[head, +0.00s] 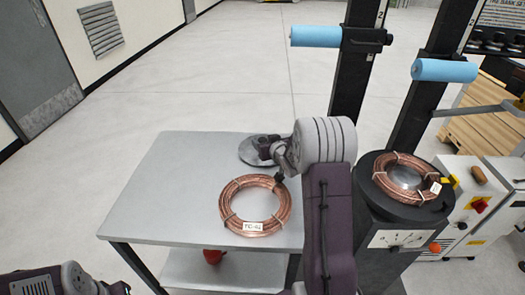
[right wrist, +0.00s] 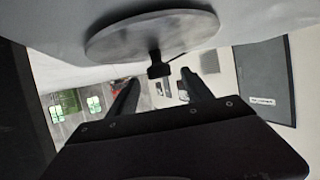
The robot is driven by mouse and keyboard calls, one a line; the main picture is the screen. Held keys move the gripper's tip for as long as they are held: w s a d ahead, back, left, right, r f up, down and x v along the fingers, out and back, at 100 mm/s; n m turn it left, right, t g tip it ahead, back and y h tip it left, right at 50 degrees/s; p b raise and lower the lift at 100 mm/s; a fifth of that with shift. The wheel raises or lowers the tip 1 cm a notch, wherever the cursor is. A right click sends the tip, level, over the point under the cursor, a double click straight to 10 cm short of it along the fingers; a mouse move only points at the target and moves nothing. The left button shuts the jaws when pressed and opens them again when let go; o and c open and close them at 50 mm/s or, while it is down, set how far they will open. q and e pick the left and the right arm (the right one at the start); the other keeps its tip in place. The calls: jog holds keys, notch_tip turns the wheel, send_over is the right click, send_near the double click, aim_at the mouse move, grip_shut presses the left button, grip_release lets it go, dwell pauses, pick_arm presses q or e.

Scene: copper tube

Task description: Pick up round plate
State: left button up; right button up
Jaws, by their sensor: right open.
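The round plate (head: 254,146) is a flat grey disc at the back right of the grey table, partly hidden by my right gripper (head: 272,165). In the right wrist view the plate (right wrist: 125,38) shows edge-on near the top, with a short black knob (right wrist: 158,69) at its middle. The two fingers of my right gripper (right wrist: 160,88) are apart and empty, one on each side of the knob in the picture. I cannot tell whether they touch it. My left arm shows only at the bottom left of the head view; its gripper is not seen.
A copper tube coil (head: 228,208) with a white tag lies on the table (head: 165,195) in front of the plate. Another coil (head: 385,183) sits on a black round stand (head: 405,212) to the right. The table's left side is clear. Black posts with blue rollers (head: 316,36) stand behind.

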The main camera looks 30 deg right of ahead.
jog(key=shift+x, duration=0.95)
jog(key=shift+s, duration=0.1)
grip_shut()
dwell(0.5)
